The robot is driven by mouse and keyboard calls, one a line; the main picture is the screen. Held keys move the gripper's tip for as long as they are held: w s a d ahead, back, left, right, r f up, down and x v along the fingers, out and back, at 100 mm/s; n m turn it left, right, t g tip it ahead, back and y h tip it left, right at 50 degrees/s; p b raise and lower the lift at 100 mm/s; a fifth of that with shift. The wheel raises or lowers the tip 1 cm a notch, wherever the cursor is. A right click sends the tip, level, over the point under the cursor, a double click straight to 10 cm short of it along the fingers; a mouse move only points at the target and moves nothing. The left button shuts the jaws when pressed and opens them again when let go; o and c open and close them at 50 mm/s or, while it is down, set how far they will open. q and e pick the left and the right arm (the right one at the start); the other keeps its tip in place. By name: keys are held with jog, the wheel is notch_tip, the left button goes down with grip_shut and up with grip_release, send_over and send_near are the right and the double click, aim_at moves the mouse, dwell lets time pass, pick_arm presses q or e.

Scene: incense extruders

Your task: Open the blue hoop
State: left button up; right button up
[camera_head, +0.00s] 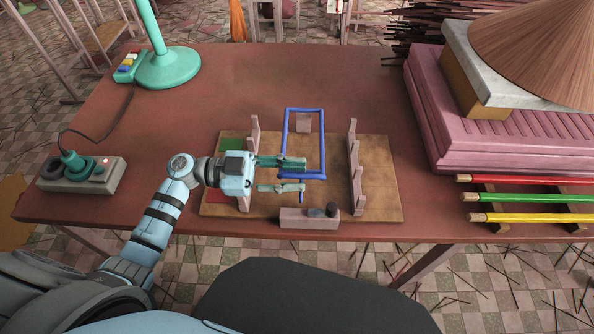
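The blue hoop (323,140) is a thin rectangular frame in the middle of a brown wooden board (383,200). Its near end lies by my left gripper, and a short blue piece shows below it. My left gripper (302,175) reaches in from the left over the board. Its two teal fingers are apart, one farther and one nearer, with their tips at the hoop's near left corner. I cannot tell whether they touch the hoop. The fingers hide part of that corner. My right gripper is not in view.
Notched pale uprights stand left (254,135) and right (354,165) of the hoop. A teal lamp base (168,70), a control box (85,176) and coloured sticks (530,198) lie around. The table behind the board is clear.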

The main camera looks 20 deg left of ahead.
pick_arm(q)
jog(key=shift+d+r, duration=0.1)
jog(key=shift+d, duration=0.4)
grip_shut()
jog(key=shift+r, duration=0.1)
